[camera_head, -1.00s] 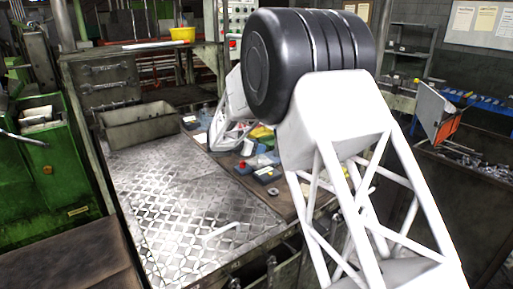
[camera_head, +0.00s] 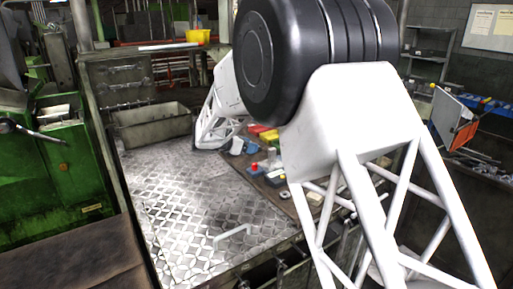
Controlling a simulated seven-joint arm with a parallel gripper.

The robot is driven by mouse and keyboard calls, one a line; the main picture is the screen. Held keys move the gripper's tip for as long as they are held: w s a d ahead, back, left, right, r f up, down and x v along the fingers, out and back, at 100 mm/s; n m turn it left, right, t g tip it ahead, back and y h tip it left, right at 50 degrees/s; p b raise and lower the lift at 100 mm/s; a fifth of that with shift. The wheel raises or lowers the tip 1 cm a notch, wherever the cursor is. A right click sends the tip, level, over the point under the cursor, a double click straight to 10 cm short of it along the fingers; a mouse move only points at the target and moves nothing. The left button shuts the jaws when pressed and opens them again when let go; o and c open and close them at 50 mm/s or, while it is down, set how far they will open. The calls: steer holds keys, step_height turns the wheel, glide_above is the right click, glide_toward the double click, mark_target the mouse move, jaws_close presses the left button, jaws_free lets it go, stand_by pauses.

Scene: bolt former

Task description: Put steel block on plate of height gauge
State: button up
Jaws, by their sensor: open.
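My arm crosses the right half of the view, and my gripper cannot be made out. The far white lattice link of my arm reaches over the back of the bench. Several small items lie on a brown strip of the bench beside my arm. They include a small red-topped piece (camera_head: 254,169), yellow and red pieces (camera_head: 264,132) and blue pieces (camera_head: 239,145). They are too small to tell whether the steel block or the height gauge with its plate is among them. My arm hides part of this area.
The patterned metal bench top (camera_head: 185,205) is mostly clear, with a thin light handle-like bar (camera_head: 232,233) near its front. A grey metal bin (camera_head: 152,128) stands at the back left. A green machine (camera_head: 65,180) is at left, and a yellow container (camera_head: 198,36) is behind.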

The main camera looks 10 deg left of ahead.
steer(key=shift+v, duration=0.8)
steer(key=s+d+r+m+g+y, duration=0.1)
steer(key=s+d+r+m+g, duration=0.2)
steer(key=s+d, duration=0.55)
steer(key=s+d+r+m+g+y, duration=0.1)
steer(key=s+d+r+m, duration=0.35)
steer(key=d, duration=0.75)
steer(key=s+d+r+m+g+y, duration=0.1)
steer(key=s+d+m+g, duration=0.1)
steer(key=s+d+m, duration=0.55)
steer(key=s+d+f+m+y, duration=0.1)
steer(key=s+d+m, duration=0.3)
steer(key=s, duration=0.6)
steer(key=s+d+f+m+y, duration=0.2)
steer(key=s+d+m+y, duration=0.1)
steer(key=s, duration=0.8)
steer(key=s+d+f+m+g+y, duration=0.1)
steer(key=s+d+m, duration=0.4)
steer(key=s, duration=0.5)
steer(key=shift+s+d+f+y, duration=0.15)
steer(key=shift+s+d+y, duration=0.2)
steer(key=shift+d+y, duration=0.35)
steer(key=shift+a, duration=0.1)
steer(key=shift+c, duration=0.8)
